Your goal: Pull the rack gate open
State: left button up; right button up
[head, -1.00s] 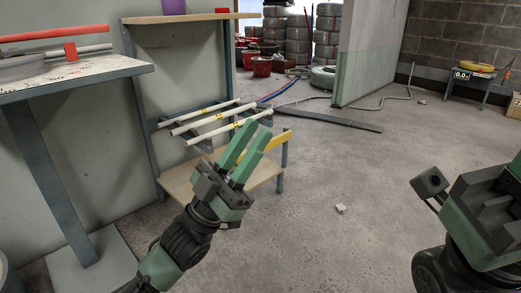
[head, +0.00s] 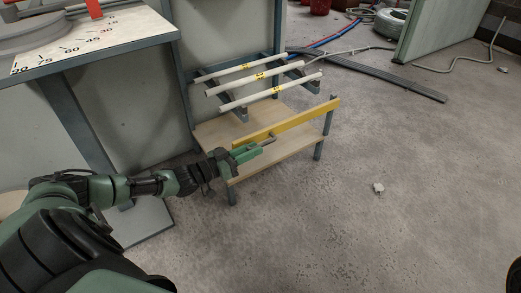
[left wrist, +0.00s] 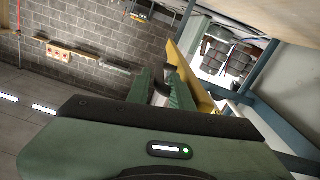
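The rack gate (head: 305,115) is a yellow bar across the front of the low rack, above its lower shelf board. It also shows as a yellow strip in the left wrist view (left wrist: 195,80). A small grey handle (head: 269,140) sticks out from the bar. My left gripper (head: 254,150) is at this handle, with its green fingers close in front of the bar. In the left wrist view a grey piece of the handle (left wrist: 160,97) lies between the fingers; whether they are shut on it is not clear. My right gripper is not in view.
White pipes (head: 255,76) with yellow labels lie on the rack above the shelf board (head: 220,131). A worktable with an angle scale (head: 130,27) stands at the left. The floor right of the rack is open except for a small pale block (head: 378,188).

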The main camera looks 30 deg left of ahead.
pick_arm(q)
jog(key=shift+b+x, duration=0.45)
jog(key=shift+x, duration=0.85)
grip_shut()
dwell(0.5)
